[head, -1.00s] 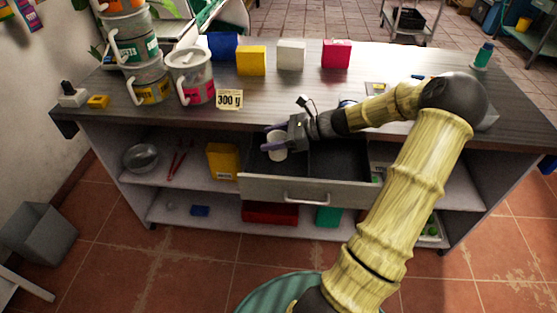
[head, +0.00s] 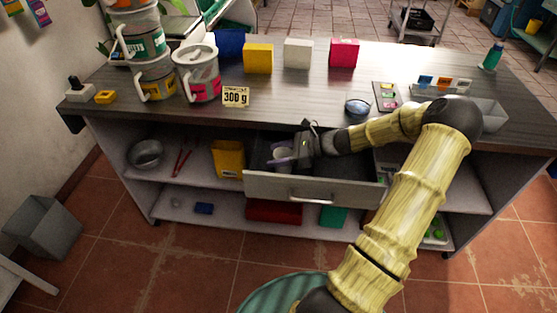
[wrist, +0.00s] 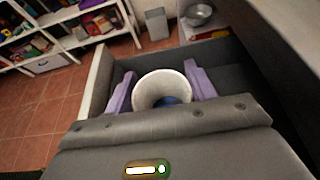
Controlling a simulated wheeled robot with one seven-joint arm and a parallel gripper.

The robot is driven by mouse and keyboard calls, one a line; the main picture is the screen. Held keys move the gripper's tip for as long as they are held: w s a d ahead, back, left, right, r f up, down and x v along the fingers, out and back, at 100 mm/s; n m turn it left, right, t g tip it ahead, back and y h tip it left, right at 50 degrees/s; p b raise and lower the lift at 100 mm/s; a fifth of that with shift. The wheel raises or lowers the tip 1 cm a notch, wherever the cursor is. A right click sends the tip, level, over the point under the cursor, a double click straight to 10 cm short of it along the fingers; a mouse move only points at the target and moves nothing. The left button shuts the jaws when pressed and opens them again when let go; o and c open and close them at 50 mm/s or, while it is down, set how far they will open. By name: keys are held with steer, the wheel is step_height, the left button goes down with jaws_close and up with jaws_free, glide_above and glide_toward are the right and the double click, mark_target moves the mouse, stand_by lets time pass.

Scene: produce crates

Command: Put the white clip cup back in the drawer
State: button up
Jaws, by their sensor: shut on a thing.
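The white clip cup (head: 282,154) is inside the left part of the open drawer (head: 315,188), low between its walls. In the wrist view the cup (wrist: 148,92) shows its round rim and something blue at its bottom. My gripper (head: 282,158) is shut on the cup, with one purple finger on each side; the fingers also show in the wrist view (wrist: 162,90). The drawer wall (wrist: 98,85) stands beside the cup in the wrist view. Whether the cup touches the drawer floor is hidden.
A yellow box (head: 228,158) stands on the shelf left of the drawer. The drawer's right part looks empty.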

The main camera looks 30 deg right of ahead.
step_height(320, 180, down, 3)
steer(key=shift+r, duration=0.2)
steer(key=o, duration=1)
steer(key=v, duration=1.2)
